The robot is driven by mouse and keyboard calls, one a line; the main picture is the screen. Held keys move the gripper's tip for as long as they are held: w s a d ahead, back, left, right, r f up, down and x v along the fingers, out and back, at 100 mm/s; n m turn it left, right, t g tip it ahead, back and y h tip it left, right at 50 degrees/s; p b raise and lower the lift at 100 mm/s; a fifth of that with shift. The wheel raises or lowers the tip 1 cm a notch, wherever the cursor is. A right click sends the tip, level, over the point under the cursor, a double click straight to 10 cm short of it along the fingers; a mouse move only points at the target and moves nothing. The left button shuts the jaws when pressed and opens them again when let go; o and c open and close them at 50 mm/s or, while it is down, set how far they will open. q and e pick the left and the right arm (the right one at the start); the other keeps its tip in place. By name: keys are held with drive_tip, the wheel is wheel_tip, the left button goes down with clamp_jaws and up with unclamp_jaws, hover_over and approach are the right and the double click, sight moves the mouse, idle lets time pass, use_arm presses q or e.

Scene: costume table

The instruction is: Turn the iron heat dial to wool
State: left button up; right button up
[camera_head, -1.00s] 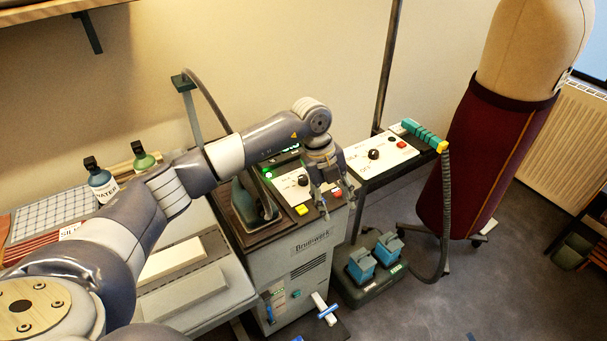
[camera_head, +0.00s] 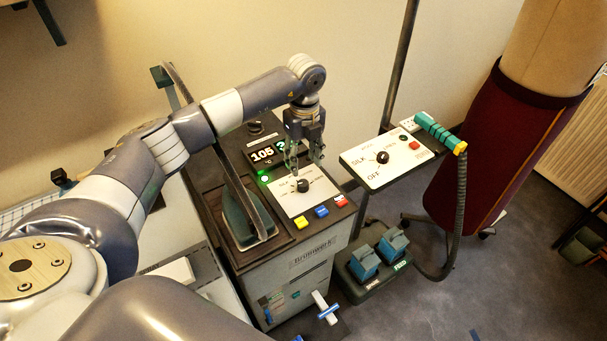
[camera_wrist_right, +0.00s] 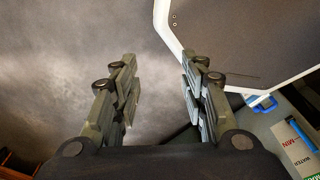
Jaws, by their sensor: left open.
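The iron station's white panel (camera_head: 294,203) carries a black heat dial (camera_head: 303,186) with small printed labels around it. One label to its left seems to read silk; where the pointer stands is too small to tell. A display (camera_head: 262,155) behind it reads 105 °C. The iron (camera_head: 247,217) stands on its rest left of the panel. My left gripper (camera_head: 306,168) points down just above and behind the dial, its fingers apart, with nothing between them. I cannot tell whether it touches the dial. My right gripper (camera_wrist_right: 160,65) is open and empty in the right wrist view.
Yellow, blue and red buttons (camera_head: 321,211) line the panel's front edge. A second panel (camera_head: 398,170) with its own dial (camera_head: 383,157) and a teal-handled hose (camera_head: 440,131) stands to the right. Blue pedals (camera_head: 363,262) are on the floor, near the maroon-skirted dress form (camera_head: 470,150).

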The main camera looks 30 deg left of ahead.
sight(303, 183)
use_arm(q)
drive_tip(key=f, duration=0.1)
drive_tip(key=f+p, duration=0.1)
drive_tip(key=f, duration=0.2)
drive_tip(key=shift+s+d+f, duration=0.15)
drive_tip(key=shift+s+f, duration=0.15)
drive_tip(key=shift+f, duration=0.1)
wheel_tip(303, 183, down, 4)
drive_tip(key=shift+w+r+p, duration=0.15)
drive_tip(key=shift+r+p, duration=0.05)
drive_tip(key=shift+p, duration=0.2)
drive_tip(key=shift+f, duration=0.1)
drive_tip(key=shift+c, duration=1.3)
drive_tip(key=c, duration=0.8)
use_arm(e)
drive_tip(key=shift+s+d+r, duration=0.15)
drive_tip(key=shift+s+r, duration=0.65)
drive_tip(key=shift+r, duration=0.3)
